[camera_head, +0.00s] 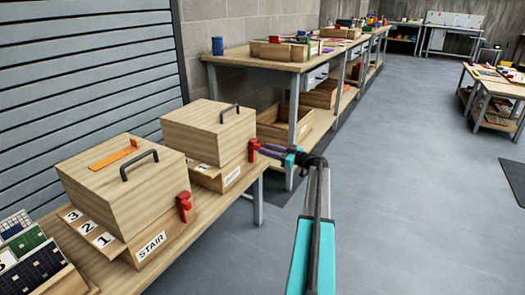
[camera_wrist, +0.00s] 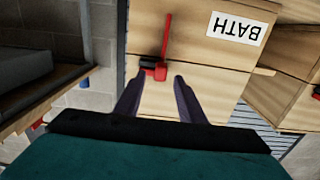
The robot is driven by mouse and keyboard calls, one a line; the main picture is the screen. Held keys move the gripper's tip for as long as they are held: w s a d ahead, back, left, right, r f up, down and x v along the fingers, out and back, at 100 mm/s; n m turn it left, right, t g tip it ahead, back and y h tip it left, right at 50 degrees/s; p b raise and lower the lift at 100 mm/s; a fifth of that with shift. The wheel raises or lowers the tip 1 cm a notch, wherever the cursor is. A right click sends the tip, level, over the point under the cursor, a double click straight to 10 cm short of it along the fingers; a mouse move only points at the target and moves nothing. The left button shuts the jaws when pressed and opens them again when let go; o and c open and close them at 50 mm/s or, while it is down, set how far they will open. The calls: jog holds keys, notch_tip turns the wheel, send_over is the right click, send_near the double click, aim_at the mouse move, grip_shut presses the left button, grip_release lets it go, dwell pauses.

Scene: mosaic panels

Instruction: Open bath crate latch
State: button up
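The bath crate (camera_head: 207,132) is a light wooden box on the bench, with a black handle on its lid. Its BATH label (camera_wrist: 236,28) appears upside down in the wrist view. A red latch (camera_head: 254,150) is on the crate's right side; in the wrist view its red lever (camera_wrist: 166,36) runs from a dark and red block (camera_wrist: 154,69) at the lid seam toward the label side. My gripper (camera_head: 264,149) is beside the latch. In the wrist view its purple fingers (camera_wrist: 158,80) are apart, with the block just beyond their tips; contact cannot be told.
The STAIR crate (camera_head: 122,180) with its own red latch stands nearer on the same bench (camera_head: 197,225). A longer workbench (camera_head: 270,61) stands behind.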

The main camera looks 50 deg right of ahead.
jog(key=shift+x, duration=1.45)
grip_shut()
